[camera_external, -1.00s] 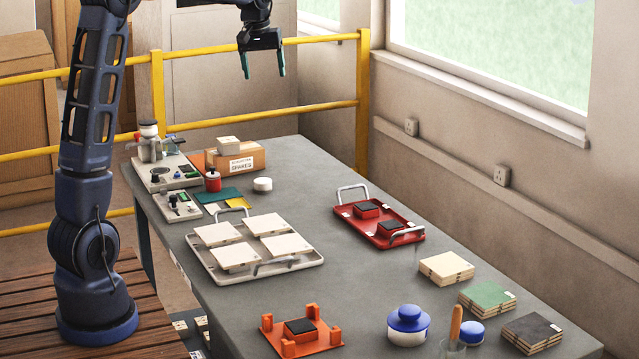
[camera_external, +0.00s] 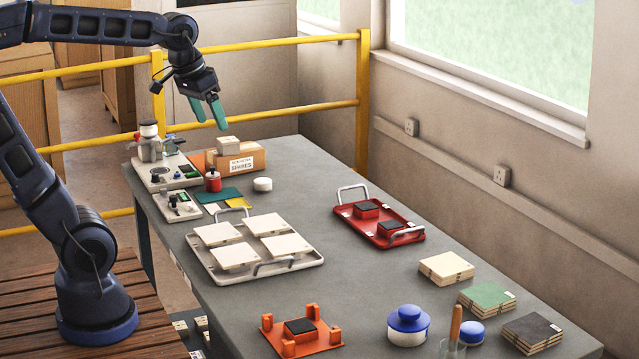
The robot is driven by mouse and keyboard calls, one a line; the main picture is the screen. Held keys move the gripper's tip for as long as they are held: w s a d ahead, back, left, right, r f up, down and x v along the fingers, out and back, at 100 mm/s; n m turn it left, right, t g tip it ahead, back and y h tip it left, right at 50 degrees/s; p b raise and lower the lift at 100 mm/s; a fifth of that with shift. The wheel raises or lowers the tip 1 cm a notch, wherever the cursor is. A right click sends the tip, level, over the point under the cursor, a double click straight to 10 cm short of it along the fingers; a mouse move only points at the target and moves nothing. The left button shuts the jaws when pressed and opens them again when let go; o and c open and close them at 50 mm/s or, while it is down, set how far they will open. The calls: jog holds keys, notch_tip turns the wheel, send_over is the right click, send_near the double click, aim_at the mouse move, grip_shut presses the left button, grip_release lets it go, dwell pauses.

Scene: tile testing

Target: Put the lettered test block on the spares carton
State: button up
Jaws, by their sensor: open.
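The cardboard spares carton (camera_external: 247,162), with a white label reading "SPARES", stands at the far end of the grey table. A small pale block (camera_external: 228,146) sits on top of the carton, towards its left side. It looks like the test block, but any lettering on it is too small to make out. My gripper (camera_external: 211,122) is open and empty, with green fingers pointing down. It is above and slightly left of the block, apart from it.
Test instruments (camera_external: 165,172) and a red-bodied jar (camera_external: 213,181) stand left of and in front of the carton. A white round puck (camera_external: 263,184) lies in front of it. A tray (camera_external: 218,277) of pale tiles and a red tray (camera_external: 343,213) are nearer. A yellow railing (camera_external: 300,111) runs behind the table.

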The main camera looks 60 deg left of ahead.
jog(key=s+d+f+m, duration=0.2)
jog(key=s+d+f, duration=0.2)
jog(key=s, duration=0.4)
jog(key=shift+f+t, duration=0.3)
jog(key=shift+f, duration=0.3)
